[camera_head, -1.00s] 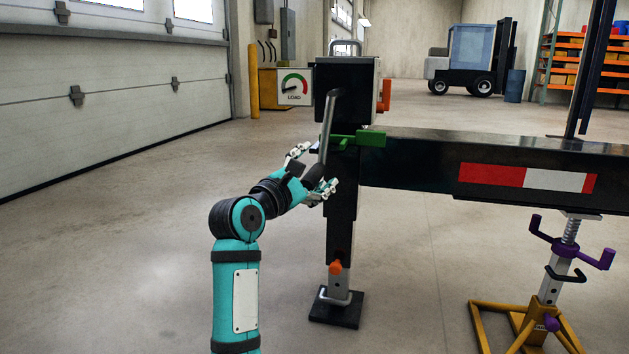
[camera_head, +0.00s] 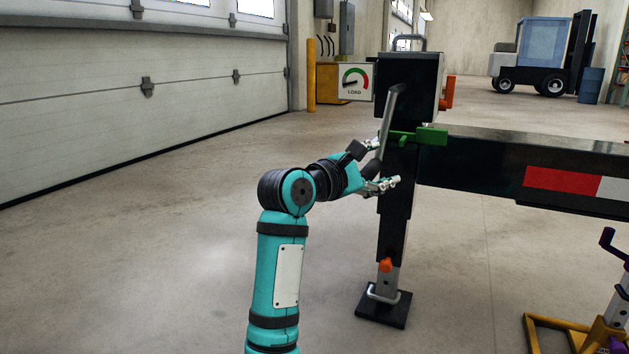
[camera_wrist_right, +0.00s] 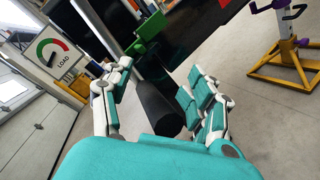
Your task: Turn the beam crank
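The beam crank (camera_head: 388,120) is a grey bar angled down and left from the black leg housing at the beam's end. Its dark cylindrical grip (camera_wrist_right: 158,108) lies between the fingers of my right gripper (camera_wrist_right: 160,95) in the wrist view. The fingers stand apart on either side of the grip, with gaps showing, so the gripper looks open around it. In the head view, my right gripper (camera_head: 371,169) is at the crank's lower end, and one finger is partly behind the bar. My left gripper is not in view.
The black beam (camera_head: 480,150) extends right from the leg (camera_head: 393,215). A green part (camera_head: 425,136) sits beside the crank. A load gauge (camera_head: 355,81) hangs left of the housing. A yellow jack stand (camera_head: 560,330) is at lower right. Floor to the left is clear.

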